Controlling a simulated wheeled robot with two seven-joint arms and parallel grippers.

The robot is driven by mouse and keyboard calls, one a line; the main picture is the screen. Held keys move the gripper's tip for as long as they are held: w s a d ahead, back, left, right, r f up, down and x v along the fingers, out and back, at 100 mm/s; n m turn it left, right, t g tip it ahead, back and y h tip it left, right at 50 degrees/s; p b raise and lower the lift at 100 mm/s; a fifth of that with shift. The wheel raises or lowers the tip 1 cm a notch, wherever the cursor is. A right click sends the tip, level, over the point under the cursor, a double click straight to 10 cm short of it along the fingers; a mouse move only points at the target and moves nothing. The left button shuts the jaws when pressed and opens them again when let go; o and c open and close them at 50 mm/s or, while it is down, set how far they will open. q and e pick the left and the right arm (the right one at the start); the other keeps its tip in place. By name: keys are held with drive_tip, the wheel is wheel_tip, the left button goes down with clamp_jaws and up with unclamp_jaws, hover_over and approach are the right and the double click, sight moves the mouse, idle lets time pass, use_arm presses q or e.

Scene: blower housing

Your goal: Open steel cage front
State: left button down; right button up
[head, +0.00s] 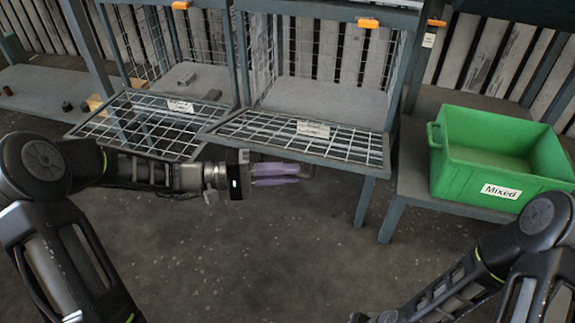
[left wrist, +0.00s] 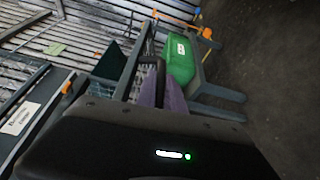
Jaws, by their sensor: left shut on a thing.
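Two steel cages stand side by side in the head view, each with a white-labelled mesh front; the label words are too small to read. The left cage front (head: 150,128) and the right cage front (head: 270,128) are both swung down, leaving the cages open. My left gripper (head: 300,174) has purple fingers just below the lower edge of the right cage front. It is shut on a handle at that edge, mostly hidden by the fingers. The fingers also show in the left wrist view (left wrist: 162,95). My right arm shows at lower right; its gripper tips are not clearly visible.
A green bin (head: 497,160) labelled "Mixed" stands on a low bench right of the cages. Orange latches (head: 368,23) sit along the cages' top rails. Small blocks (head: 96,102) lie on a shelf at left. The floor in front is clear.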

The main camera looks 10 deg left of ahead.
use_arm(q)
drive_tip(key=shift+f, duration=0.35)
drive_tip(key=c, duration=1.5)
unclamp_jaws()
drive_tip(key=shift+o, duration=0.2)
drive_tip(key=p+v, duration=0.2)
drive_tip(key=v, duration=0.6)
drive_tip(key=shift+f, duration=0.1)
drive_tip(key=shift+a, duration=0.1)
